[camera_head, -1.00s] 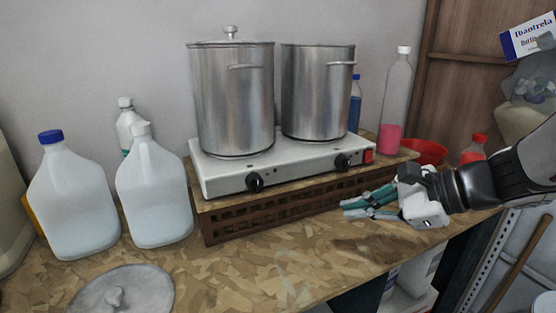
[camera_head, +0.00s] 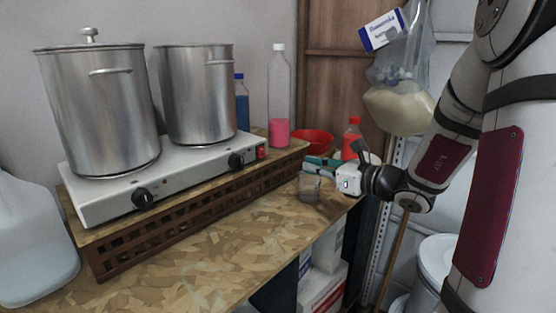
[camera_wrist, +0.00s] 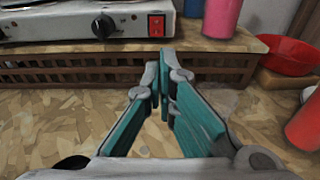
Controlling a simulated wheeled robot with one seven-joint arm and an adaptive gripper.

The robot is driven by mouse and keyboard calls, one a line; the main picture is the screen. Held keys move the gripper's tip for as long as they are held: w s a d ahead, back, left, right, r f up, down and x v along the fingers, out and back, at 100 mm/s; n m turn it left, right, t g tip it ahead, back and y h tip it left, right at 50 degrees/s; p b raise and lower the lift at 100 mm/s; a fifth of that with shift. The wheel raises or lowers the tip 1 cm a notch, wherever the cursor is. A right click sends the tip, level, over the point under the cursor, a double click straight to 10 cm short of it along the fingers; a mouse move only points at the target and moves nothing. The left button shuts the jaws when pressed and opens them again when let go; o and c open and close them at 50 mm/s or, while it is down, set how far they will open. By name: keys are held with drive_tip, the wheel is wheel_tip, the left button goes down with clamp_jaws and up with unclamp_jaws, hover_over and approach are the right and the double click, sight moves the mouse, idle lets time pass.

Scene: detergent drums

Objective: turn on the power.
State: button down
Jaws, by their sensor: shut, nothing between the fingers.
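A white two-burner hotplate (camera_head: 190,172) stands on a wooden lattice stand, with two black knobs on its front. A red power switch (camera_head: 262,152) sits at the right end of that front; in the wrist view the switch (camera_wrist: 156,25) is a red two-part panel just beyond my fingers. My gripper (camera_head: 312,166) is right of the switch in the head view, in front of the stand's right end. In the wrist view my gripper (camera_wrist: 161,72) has teal fingers drawn together at the tips, empty, lined up below the switch and apart from it.
Two steel pots (camera_head: 98,110) stand on the hotplate. A bottle with pink liquid (camera_head: 279,100), a red bowl (camera_head: 314,140) and a red bottle (camera_wrist: 305,122) are to the right. The wooden lattice stand (camera_wrist: 90,72) lies beyond my fingers. The bench top (camera_head: 215,235) in front is clear.

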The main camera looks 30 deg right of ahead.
sight(264, 156)
drive_tip(key=b+x, duration=0.1)
drive_tip(key=x, duration=1.3)
